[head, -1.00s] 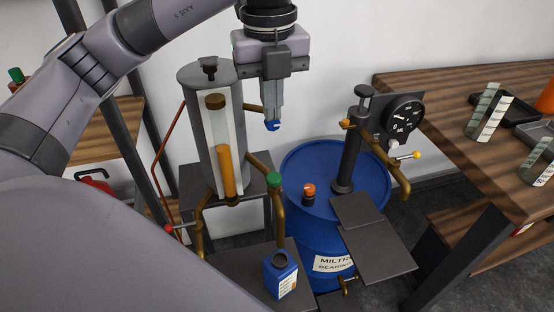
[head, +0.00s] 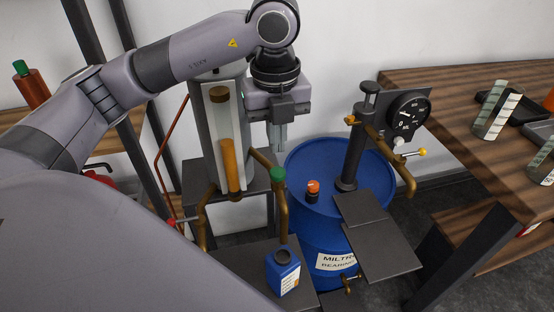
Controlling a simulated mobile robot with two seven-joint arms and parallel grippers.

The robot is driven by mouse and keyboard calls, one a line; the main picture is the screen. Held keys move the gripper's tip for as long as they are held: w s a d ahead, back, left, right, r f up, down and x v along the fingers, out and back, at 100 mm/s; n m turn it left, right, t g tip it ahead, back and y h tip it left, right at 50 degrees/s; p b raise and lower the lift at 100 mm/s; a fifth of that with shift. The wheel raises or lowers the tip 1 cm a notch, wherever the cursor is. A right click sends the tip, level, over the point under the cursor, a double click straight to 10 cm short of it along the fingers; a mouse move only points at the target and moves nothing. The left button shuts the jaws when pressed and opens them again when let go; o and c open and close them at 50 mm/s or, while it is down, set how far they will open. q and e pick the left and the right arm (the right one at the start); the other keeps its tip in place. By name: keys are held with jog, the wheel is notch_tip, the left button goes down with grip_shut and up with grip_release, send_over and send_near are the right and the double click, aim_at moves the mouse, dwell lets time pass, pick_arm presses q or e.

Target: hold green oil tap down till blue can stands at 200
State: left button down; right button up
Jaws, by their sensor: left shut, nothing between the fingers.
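The green oil tap (head: 277,175) is a green knob on top of a bent brass pipe, right of the grey oil tank (head: 209,130) with its amber sight column (head: 229,165). The blue can (head: 283,273) stands upright with its dark mouth open on a dark shelf, below the tap's pipe. Its fill level and any scale reading are too small to tell. My right gripper is not in view.
A blue drum (head: 322,235) with an orange-capped fitting (head: 312,189) and a hand pump (head: 352,150) stands right of the tap. A round gauge (head: 408,113) is behind it. A wooden table (head: 460,85) with striped containers is at the right. A red-handled tap (head: 171,221) is left.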

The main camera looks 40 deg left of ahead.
aim_at(277, 172)
pick_arm(q)
notch_tip(277, 172, down, 6)
jog(key=shift+w+r+p, duration=0.1)
jog(key=shift+r+p, duration=0.05)
jog(key=shift+p, duration=0.15)
